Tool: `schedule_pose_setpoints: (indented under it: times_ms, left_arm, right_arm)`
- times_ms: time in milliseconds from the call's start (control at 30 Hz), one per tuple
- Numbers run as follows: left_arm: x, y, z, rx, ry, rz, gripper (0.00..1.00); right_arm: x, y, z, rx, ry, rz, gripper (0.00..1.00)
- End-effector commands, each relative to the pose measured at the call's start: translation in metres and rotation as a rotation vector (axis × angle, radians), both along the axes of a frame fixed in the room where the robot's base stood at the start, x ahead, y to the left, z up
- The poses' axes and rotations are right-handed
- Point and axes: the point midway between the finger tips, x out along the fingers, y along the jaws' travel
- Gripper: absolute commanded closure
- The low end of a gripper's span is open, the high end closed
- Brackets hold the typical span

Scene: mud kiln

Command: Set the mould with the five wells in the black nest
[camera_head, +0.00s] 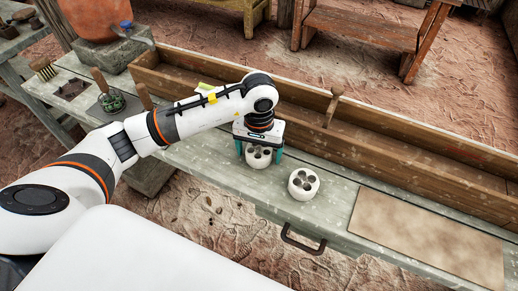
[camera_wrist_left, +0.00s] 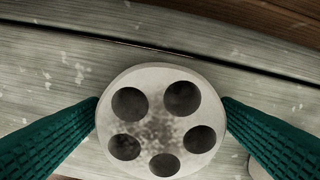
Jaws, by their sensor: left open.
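A round, pale mould with five dark wells (camera_wrist_left: 160,128) fills the middle of the left wrist view. In the head view the same mould (camera_head: 258,161) stands on the grey-green bench. My left gripper (camera_head: 259,153) is over it, open, with one teal finger on each side of it. The fingers are close to its rim; I cannot tell whether they touch. A second pale mould with dark wells (camera_head: 303,184) stands to its right. A small dark square (camera_head: 72,90) lies at the bench's far left; I cannot tell whether it is the black nest. My right gripper is out of view.
A long wooden trough (camera_head: 400,140) runs along the bench's back. A tan board (camera_head: 428,237) lies at the right. A dark tray with green pieces (camera_head: 112,101), a brush (camera_head: 44,69) and an orange pot (camera_head: 95,18) are at the left. A drawer handle (camera_head: 303,241) sticks out in front.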

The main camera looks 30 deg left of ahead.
Motion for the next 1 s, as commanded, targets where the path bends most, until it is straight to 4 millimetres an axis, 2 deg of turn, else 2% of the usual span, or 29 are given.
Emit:
schedule_pose_setpoints:
  times_ms: [167,500,633,700,767,833,1000]
  left_arm:
    - [0.001,0.0,0.028,0.0,-0.006,-0.001,0.16]
    - [0.001,0.0,0.099,0.0,-0.005,0.0,0.16]
    - [0.001,0.0,0.114,0.001,-0.003,0.0,0.16]
    - [0.001,0.0,0.12,0.0,-0.001,0.009,0.12]
    - [0.001,0.0,0.126,0.0,0.002,0.05,0.12]
    - [0.002,0.0,0.133,-0.002,0.005,0.152,0.12]
    - [0.006,-0.001,0.141,-0.002,0.008,0.503,0.12]
  right_arm:
    - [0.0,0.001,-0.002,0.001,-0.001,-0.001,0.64]
    - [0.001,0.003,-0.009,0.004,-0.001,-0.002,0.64]
    - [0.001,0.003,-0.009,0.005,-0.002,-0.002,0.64]
    - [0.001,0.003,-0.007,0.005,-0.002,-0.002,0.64]
    - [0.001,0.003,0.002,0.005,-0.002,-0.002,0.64]
    - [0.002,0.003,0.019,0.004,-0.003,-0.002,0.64]
    - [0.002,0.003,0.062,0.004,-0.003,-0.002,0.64]
